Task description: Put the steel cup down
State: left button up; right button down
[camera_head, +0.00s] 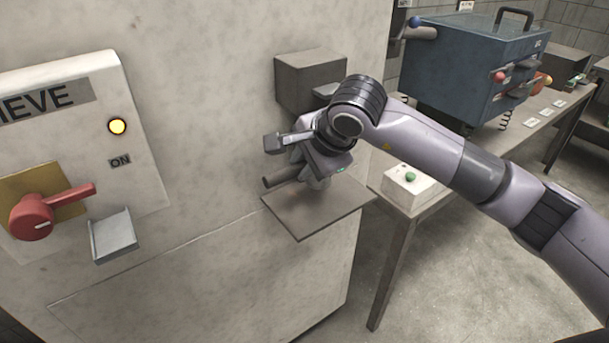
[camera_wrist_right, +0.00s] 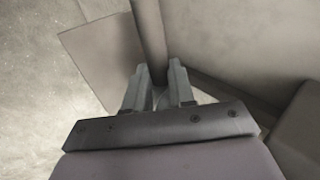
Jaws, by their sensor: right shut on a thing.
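My right gripper (camera_head: 314,178) is over a small square shelf (camera_head: 312,217) on the pale machine's front, its fingers pointing down. It is shut on the steel cup, of which a grey, rod-like part, apparently its handle (camera_head: 279,178), sticks out to the left. In the right wrist view this rod (camera_wrist_right: 149,35) runs up from between the fingertips (camera_wrist_right: 160,85), with the shelf (camera_wrist_right: 95,50) beyond. The cup's body is hidden behind the gripper, so I cannot tell whether it touches the shelf. My left gripper is not in view.
A dark grey box (camera_head: 308,78) juts from the machine above the shelf. A red lever (camera_head: 45,212), a lit yellow lamp (camera_head: 117,126) and a metal bracket (camera_head: 113,237) are on the left. A bench with a green-button box (camera_head: 409,185) stands right. The shelf's front is bare.

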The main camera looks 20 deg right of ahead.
notch_tip(320, 180, down, 3)
jog(key=shift+p, duration=0.35)
jog(key=shift+f, duration=0.2)
jog(key=shift+f, duration=0.15)
jog(key=c, duration=1)
grip_release()
jog(key=shift+o, duration=0.2)
